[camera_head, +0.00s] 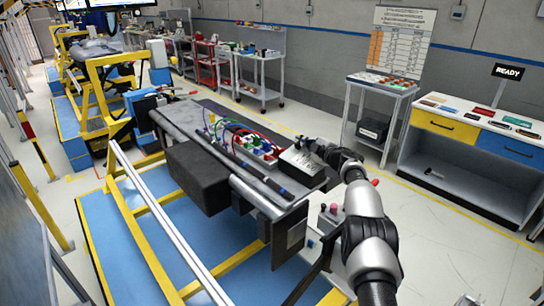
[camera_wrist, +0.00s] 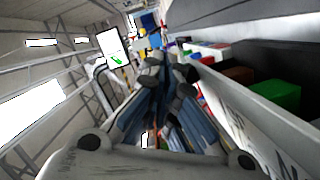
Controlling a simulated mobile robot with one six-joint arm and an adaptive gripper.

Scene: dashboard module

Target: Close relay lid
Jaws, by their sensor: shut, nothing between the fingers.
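The dashboard module (camera_head: 185,122) lies on a yellow and blue stand, with coloured relays (camera_head: 258,147) and loose wires on its top. A grey, lettered plate that looks like the relay lid (camera_head: 302,168) stands tilted up at the right end of the relay row. My gripper (camera_head: 308,146) is at the plate's upper edge; I cannot tell whether it touches. In the wrist view the gripper (camera_wrist: 167,70) is shut and empty, beside the pale lettered panel (camera_wrist: 245,115). Green (camera_wrist: 280,95) and other coloured relays show past that panel. The lid's hinge is hidden.
A dark block (camera_head: 200,175) sits on the module's front side. White rails (camera_head: 170,225) run along the stand. A bench with drawers (camera_head: 470,140) and a small cart (camera_head: 375,115) stand at the right, with clear floor between them and the stand.

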